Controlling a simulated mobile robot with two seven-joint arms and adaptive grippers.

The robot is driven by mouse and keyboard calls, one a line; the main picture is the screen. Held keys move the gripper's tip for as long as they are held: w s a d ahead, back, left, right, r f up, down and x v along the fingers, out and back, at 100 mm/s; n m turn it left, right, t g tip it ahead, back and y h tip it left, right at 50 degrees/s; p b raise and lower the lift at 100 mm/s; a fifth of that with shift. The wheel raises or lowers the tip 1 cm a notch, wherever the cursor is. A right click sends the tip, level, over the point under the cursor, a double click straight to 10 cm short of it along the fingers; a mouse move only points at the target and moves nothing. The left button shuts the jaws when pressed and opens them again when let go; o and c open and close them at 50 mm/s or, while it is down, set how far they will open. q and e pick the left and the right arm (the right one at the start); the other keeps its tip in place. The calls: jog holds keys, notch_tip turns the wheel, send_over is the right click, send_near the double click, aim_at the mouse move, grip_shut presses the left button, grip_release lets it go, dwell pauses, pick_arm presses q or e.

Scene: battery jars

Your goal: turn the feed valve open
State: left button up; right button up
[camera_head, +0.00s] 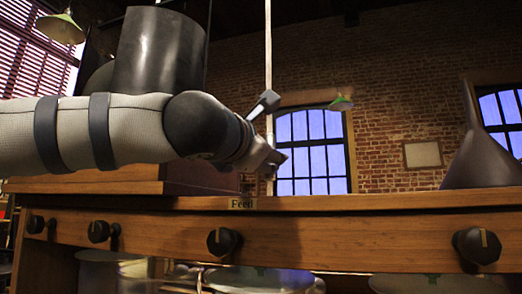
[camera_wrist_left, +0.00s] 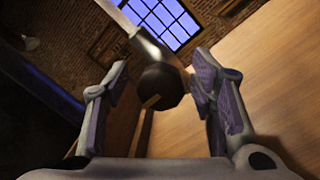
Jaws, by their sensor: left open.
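The feed valve (camera_wrist_left: 163,85) shows in the left wrist view as a dark round body with a short tan bar, at the lower end of a pale pipe. My left gripper (camera_wrist_left: 160,88) is open, with one finger on each side of the valve. The right-hand finger looks close to it; I cannot tell whether it touches. In the head view my left gripper (camera_head: 266,135) is above the "Feed" label (camera_head: 242,204), at the thin upright pipe (camera_head: 268,50). My gripper and wrist mostly hide the valve there. My right gripper is not in view.
A wooden bench rail (camera_head: 360,228) runs across below, with several dark knobs (camera_head: 476,245) on its front. A dark cylinder (camera_head: 160,50) stands behind my left arm. A dark cone (camera_head: 484,145) stands at the right. Glass jars sit under the rail.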

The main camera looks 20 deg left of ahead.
pick_arm(q)
jog(key=s+f, duration=0.1)
jog(key=s, duration=1.1)
jog(key=shift+a, duration=0.2)
jog(key=shift+f, duration=0.15)
